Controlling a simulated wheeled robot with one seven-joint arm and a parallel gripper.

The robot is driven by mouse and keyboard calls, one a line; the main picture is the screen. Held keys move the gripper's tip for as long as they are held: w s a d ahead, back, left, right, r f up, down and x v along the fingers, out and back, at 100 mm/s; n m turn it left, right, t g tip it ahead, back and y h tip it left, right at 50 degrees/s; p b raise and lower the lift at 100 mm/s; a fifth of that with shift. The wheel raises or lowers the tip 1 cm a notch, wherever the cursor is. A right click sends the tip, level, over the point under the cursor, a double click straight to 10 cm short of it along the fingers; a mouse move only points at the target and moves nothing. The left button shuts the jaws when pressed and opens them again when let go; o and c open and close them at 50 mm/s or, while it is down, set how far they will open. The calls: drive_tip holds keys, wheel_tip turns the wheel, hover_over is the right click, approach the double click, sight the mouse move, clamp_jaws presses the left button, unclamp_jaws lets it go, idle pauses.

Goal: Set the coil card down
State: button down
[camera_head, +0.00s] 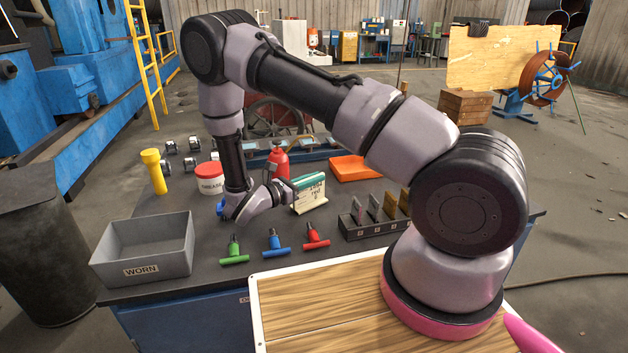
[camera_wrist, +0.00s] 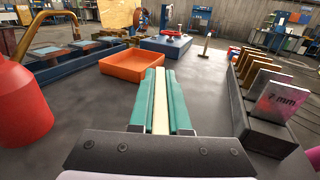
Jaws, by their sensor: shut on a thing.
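The coil card (camera_head: 310,196) is a cream card with dark writing, held upright on edge over the workbench (camera_head: 190,285). My gripper (camera_head: 318,178) reaches in level from the left, its teal fingers shut along the card's upper part. In the wrist view, the card (camera_wrist: 160,110) shows as a thin cream strip between the two teal fingers of my gripper (camera_wrist: 160,75). The card's lower edge is close to the bench top. I cannot tell whether it touches.
An orange tray (camera_head: 355,168) lies behind the card, and a red bottle (camera_head: 278,162) stands behind my wrist. A black rack (camera_head: 372,228) of upright plates is to the right. Coloured T-handled tools (camera_head: 273,244) lie in front. A grey WORN bin (camera_head: 145,250) stands front left.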

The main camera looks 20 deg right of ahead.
drive_tip(key=shift+f, duration=0.25)
drive_tip(key=c, duration=0.9)
unclamp_jaws()
